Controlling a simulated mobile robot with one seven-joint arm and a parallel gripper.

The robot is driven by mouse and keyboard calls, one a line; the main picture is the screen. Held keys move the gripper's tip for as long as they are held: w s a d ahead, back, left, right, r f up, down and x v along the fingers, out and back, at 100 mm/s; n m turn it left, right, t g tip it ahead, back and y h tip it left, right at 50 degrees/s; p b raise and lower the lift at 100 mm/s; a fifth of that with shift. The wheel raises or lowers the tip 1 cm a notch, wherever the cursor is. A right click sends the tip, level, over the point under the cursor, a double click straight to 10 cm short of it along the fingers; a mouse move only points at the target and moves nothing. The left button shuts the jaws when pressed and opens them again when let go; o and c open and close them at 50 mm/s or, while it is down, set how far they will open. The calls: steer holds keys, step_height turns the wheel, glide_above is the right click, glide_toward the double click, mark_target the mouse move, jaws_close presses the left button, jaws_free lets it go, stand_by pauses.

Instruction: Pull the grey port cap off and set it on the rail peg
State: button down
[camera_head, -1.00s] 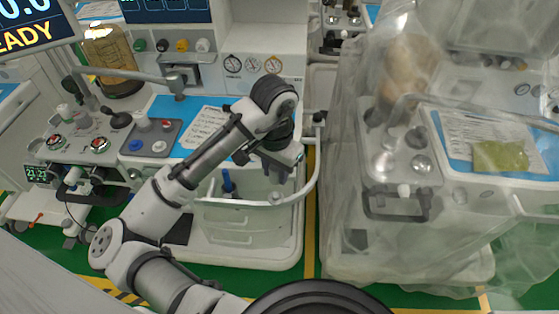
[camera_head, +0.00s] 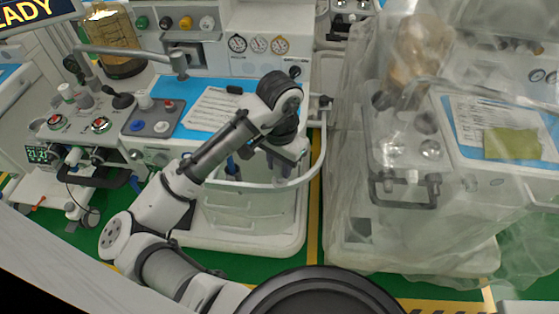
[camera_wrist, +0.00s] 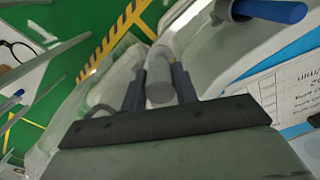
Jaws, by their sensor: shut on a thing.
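In the wrist view, the grey cap (camera_wrist: 160,88), a short grey cylinder, is between the two dark fingers of my gripper (camera_wrist: 160,85). My gripper is shut on it. In the head view my gripper (camera_head: 284,168) points down by the right part of the front cart's curved pale rail (camera_head: 250,186); its fingers partly hide what they hold. A pale curved part lies just beyond the cap in the wrist view; I cannot tell whether they touch. I cannot make out the rail peg for certain.
A blue handle (camera_wrist: 272,10) stands near the rail, left of my gripper in the head view. A cart under clear plastic (camera_head: 400,200) is close on the right. A tray of knobs (camera_head: 153,120) and a paper (camera_head: 212,112) lie on the worktop.

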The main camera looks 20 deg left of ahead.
mark_target(280, 179)
steer(key=shift+f+b, duration=0.3)
steer(key=shift+f, duration=0.4)
steer(key=shift+p, duration=0.6)
stand_by(1.0)
steer(key=shift+f+b, duration=0.8)
steer(key=shift+f, duration=0.2)
steer(key=c, duration=1)
jaws_free()
steer(key=shift+r, duration=0.1)
step_height(280, 179, up, 14)
steer(key=shift+f, duration=0.15)
